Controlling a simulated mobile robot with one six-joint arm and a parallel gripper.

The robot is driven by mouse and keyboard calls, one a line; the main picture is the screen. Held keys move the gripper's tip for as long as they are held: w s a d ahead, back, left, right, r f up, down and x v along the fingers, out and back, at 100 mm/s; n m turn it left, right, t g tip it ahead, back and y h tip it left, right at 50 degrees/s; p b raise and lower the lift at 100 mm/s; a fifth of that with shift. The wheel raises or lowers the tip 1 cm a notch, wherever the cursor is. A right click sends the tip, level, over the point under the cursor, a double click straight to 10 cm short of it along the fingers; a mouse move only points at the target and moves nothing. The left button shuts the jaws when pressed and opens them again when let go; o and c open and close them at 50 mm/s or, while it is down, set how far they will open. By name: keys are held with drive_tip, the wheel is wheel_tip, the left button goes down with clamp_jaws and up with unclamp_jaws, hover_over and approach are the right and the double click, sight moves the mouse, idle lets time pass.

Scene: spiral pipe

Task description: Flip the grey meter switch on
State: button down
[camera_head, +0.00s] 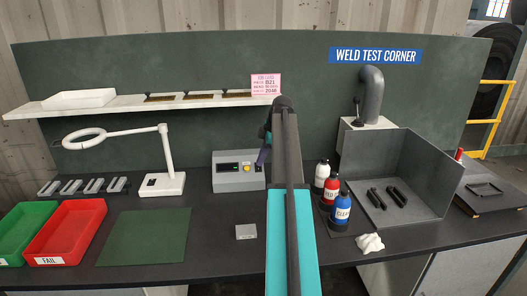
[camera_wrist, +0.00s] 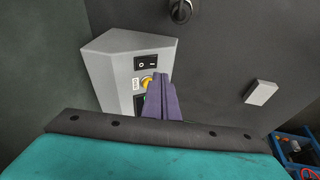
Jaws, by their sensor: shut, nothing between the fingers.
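The grey meter (camera_head: 238,178) is a box with a sloped front, standing on the bench against the dark back panel. In the wrist view the meter (camera_wrist: 112,82) fills the upper left. Its black rocker switch (camera_wrist: 147,62) carries O and I marks; which side is pressed I cannot tell. A yellow knob (camera_wrist: 147,83) sits beside the switch, and a dark display with green on it is partly hidden by my fingers. My gripper (camera_wrist: 162,98) has purple fingers, shut and empty, over the meter's front close to the knob. Whether they touch it is unclear.
A pale block (camera_head: 246,232) lies on the bench in front of the meter. Several bottles (camera_head: 331,186) stand right of my arm. A white ring lamp (camera_head: 164,182) stands left of the meter. A shelf (camera_head: 215,100) runs above. The green mat (camera_head: 145,238) is bare.

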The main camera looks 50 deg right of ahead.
sight(258, 170)
drive_tip(key=shift+w+d+f+p, duration=0.1)
drive_tip(key=shift+w+d+f, duration=0.1)
drive_tip(key=shift+f, duration=0.25)
drive_tip(key=shift+w+d+f+p, duration=0.1)
drive_tip(key=shift+w+f, duration=0.1)
drive_tip(key=shift+f, duration=0.3)
drive_tip(key=shift+w+d+f+p, duration=0.1)
drive_tip(key=shift+w+d+f, duration=0.1)
drive_tip(key=shift+f, duration=0.25)
